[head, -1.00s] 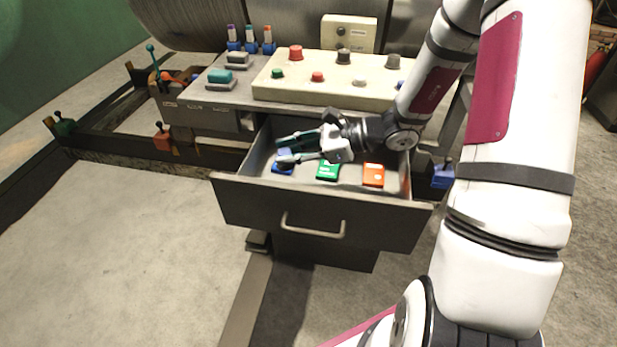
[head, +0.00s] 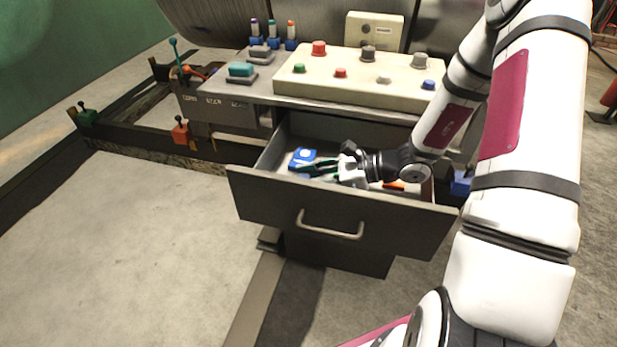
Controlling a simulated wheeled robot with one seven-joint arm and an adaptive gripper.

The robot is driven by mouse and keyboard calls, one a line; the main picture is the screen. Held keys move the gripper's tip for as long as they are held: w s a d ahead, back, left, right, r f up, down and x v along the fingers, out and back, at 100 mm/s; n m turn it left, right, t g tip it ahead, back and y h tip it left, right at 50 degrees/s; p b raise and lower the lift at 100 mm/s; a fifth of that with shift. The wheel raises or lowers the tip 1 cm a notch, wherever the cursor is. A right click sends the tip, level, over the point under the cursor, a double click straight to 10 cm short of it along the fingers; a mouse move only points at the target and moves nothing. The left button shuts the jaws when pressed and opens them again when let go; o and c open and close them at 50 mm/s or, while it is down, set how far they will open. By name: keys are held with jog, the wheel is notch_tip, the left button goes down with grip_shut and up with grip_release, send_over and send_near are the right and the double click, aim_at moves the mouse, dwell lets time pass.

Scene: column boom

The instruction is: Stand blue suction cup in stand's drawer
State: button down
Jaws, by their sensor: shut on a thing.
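The blue suction cup (head: 303,155) shows as a small blue block with a pale mark on its face, at the left inside the open drawer (head: 335,208) of the stand. My gripper (head: 310,168) is down inside the drawer, reaching in from the right, its dark fingers closed on the blue piece. The fingers cover part of the blue piece, so its exact tilt and whether it touches the drawer floor cannot be told. An orange piece (head: 394,186) shows partly below my wrist.
The drawer's front wall and handle (head: 330,230) stand nearest. Above the drawer is a cream panel (head: 350,88) with several coloured knobs. Levers (head: 180,130) stand at the left, and a blue fitting (head: 461,183) is right of the drawer.

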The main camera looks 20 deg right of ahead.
jog(key=c, duration=1.3)
grip_release()
jog(key=shift+f, duration=0.1)
jog(key=shift+d+r, duration=0.1)
jog(key=shift+r, duration=0.15)
jog(key=p+v, duration=0.2)
jog(key=v, duration=0.9)
jog(key=shift+s+d+r, duration=0.1)
jog(key=shift+s+d, duration=0.15)
jog(key=shift+s, duration=0.05)
